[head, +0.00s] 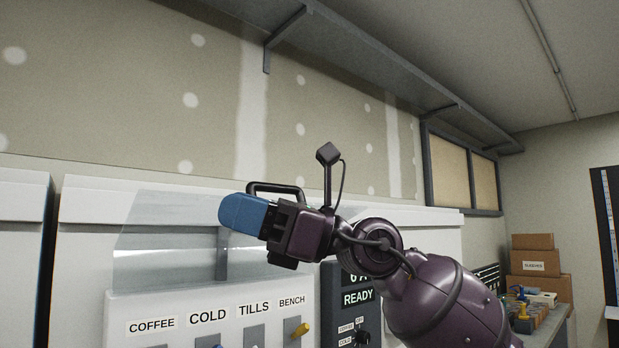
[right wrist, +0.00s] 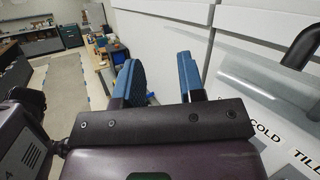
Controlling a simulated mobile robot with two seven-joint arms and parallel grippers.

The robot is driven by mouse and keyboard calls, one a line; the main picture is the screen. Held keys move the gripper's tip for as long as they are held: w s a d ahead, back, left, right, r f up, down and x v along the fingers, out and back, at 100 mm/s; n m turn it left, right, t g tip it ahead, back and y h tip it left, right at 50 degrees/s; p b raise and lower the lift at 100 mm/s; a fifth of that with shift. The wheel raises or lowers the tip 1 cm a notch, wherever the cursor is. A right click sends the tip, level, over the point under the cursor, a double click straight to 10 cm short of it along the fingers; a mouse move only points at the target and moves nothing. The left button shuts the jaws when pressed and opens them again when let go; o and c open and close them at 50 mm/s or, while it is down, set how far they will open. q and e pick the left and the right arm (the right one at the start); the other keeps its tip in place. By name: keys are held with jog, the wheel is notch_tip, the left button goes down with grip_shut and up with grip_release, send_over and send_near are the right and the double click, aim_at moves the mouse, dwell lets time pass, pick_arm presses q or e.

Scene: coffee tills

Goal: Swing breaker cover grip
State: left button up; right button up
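The clear breaker cover (head: 165,238) stands raised above the labelled switch panel (head: 180,305) in the head view. Its black bar grip (head: 277,187) is at the cover's top edge, just behind my right gripper, which hides part of the cover. My right gripper (head: 243,214) has blue fingers pointing left in front of the cover. In the right wrist view, the two fingers (right wrist: 158,78) are apart with nothing between them. There the grip (right wrist: 302,47) and cover (right wrist: 262,85) lie to the right, outside the fingers. My left gripper is not in view.
The panel reads COFFEE, COLD, TILLS and BENCH, with a yellow switch (head: 301,330) under BENCH. White cabinets (head: 22,245) are at the left, and a shelf (head: 370,62) runs overhead. Brown boxes (head: 540,264) are stacked far right.

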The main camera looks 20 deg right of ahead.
jog(key=w+d+r+n+t+h, duration=0.2)
jog(key=d+t+h, duration=0.3)
jog(key=h, duration=0.2)
jog(key=w+d+r+n+t+h, duration=0.2)
jog(key=d+t+h, duration=0.3)
jog(key=h, duration=0.3)
jog(key=shift+w+d+r+t, duration=0.2)
jog(key=shift+w+r+t, duration=0.1)
jog(key=shift+r+t, duration=0.55)
